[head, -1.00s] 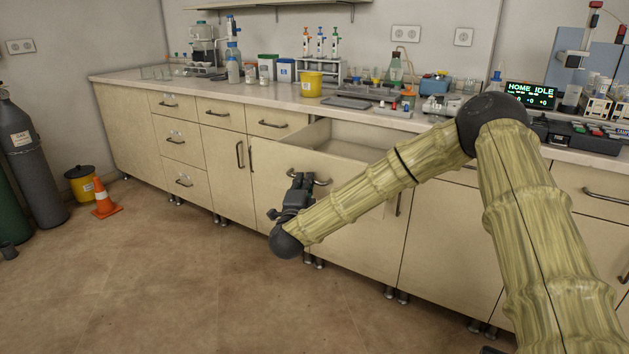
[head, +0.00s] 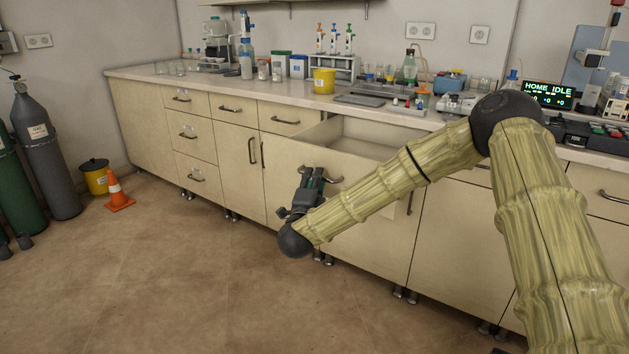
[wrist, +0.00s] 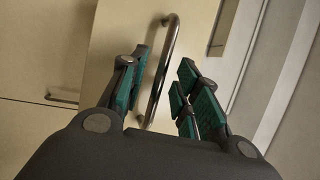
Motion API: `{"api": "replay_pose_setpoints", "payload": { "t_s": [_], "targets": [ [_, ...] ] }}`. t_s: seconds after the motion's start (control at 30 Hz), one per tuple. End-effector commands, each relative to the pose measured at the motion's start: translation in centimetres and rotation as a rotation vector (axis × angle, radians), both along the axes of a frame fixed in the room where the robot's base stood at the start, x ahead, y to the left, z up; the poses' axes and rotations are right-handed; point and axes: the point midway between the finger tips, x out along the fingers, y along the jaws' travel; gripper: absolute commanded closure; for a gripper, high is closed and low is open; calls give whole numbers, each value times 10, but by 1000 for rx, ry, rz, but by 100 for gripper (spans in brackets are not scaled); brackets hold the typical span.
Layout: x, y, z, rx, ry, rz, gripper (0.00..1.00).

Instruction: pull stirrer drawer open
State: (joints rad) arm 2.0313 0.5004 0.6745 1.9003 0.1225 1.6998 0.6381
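The stirrer drawer, a pale wood-coloured drawer (head: 365,192), stands pulled out from the bench front, and its empty-looking inside shows from above. Its curved metal handle (head: 336,179) is partly hidden by my gripper (head: 313,178) in the head view. In the wrist view the handle (wrist: 163,75) runs between the teal-padded fingers of my gripper (wrist: 160,85). The fingers are spread apart, with a gap to the handle visible on the right side. Whether the left finger touches the handle is hard to tell.
The bench top (head: 285,98) carries a yellow bucket (head: 324,81), pipettes and glassware. Closed drawers and cupboard doors lie on both sides of the open drawer. The floor (head: 170,270) before the bench is clear; an orange cone (head: 118,195) and gas cylinders (head: 45,150) stand far left.

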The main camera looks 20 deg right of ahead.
Motion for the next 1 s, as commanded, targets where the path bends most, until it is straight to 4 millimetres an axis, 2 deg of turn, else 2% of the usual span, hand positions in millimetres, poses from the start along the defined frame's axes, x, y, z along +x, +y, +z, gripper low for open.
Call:
{"api": "replay_pose_setpoints", "payload": {
  "t_s": [0.6, 0.8, 1.0],
  "targets": [
    [-87, 42, -18, 1, 1, 1, 68],
    [-99, 48, -20, 1, 0, 0, 68],
    [-101, 49, -20, 1, 0, -1, 68]
  ]
}}
